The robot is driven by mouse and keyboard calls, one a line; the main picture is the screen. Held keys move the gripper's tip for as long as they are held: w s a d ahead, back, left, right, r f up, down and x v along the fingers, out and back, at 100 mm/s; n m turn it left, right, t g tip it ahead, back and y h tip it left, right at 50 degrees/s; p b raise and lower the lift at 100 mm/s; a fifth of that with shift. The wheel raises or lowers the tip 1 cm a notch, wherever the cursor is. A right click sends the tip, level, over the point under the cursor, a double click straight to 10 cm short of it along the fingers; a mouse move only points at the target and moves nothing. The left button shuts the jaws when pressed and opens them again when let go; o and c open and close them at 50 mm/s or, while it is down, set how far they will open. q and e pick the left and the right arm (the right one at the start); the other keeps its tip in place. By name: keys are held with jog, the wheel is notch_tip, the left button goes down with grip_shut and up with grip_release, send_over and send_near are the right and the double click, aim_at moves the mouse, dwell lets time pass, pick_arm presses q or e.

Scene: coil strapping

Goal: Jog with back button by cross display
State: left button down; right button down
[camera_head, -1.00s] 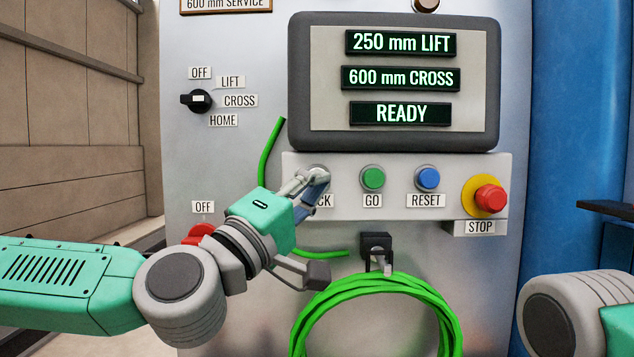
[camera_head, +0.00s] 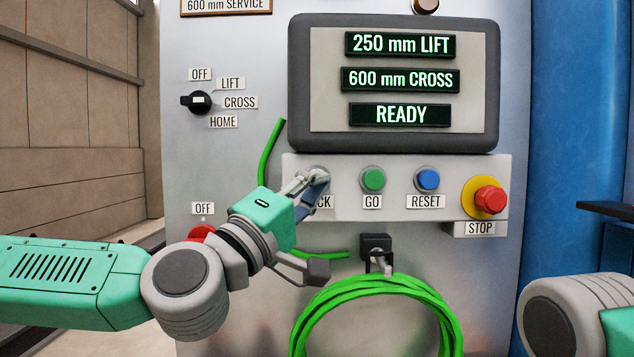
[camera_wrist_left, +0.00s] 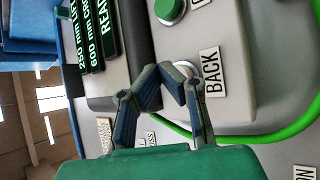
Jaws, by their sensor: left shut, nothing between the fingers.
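The control box carries the back button, mostly hidden behind my left gripper (camera_head: 316,180). The cross display (camera_head: 400,79) reads "600 mm CROSS". The lift display (camera_head: 400,43) reads "250 mm LIFT", and the status display (camera_head: 400,114) reads "READY". My right gripper is out of view.
A green GO button (camera_head: 372,178), blue RESET button (camera_head: 428,180) and red STOP button (camera_head: 490,199) sit to the right. A black selector knob (camera_head: 197,102) is at upper left. A green cable coil (camera_head: 330,302) hangs from a hook (camera_head: 377,245) below the box.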

pick_arm(q)
jog(key=shift+w, duration=0.1)
dwell(0.6)
jog(key=shift+w+r, duration=0.1)
jog(key=shift+w, duration=0.15)
jog(key=shift+w+b, duration=0.35)
jog(key=shift+w, duration=0.2)
dwell(1.8)
jog(key=shift+s, duration=0.15)
dwell(0.3)
jog(key=shift+s, duration=0.8)
jog(key=shift+s+b, duration=0.45)
jog(key=shift+s, duration=2.05)
